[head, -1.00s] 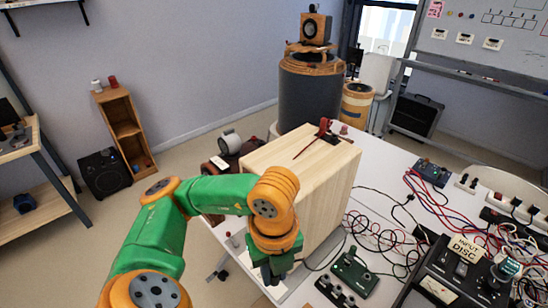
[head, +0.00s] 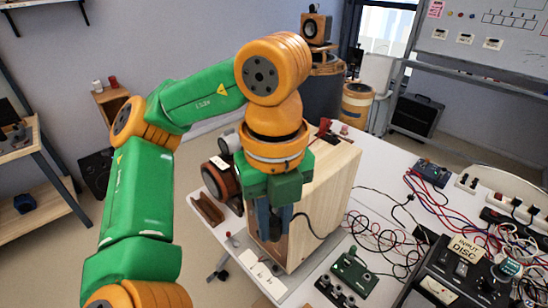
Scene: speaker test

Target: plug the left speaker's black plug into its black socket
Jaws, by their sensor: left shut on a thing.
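The pale wooden speaker cabinet (head: 328,190) stands on the white table. My left gripper (head: 273,222) points down in front of the cabinet's left-hand face. It is shut on a dark piece that looks like the black plug (head: 275,232), mostly hidden between the fingers. A black cable (head: 312,228) curves from the gripper to the right across the cabinet. A white plate (head: 263,272) with small dark marks lies below the gripper, apart from it. I cannot make out which mark is the black socket. My right gripper is not in view.
A dark console (head: 455,265) and tangled wires fill the table's right side. A brown reel-like object (head: 219,181) is on the left.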

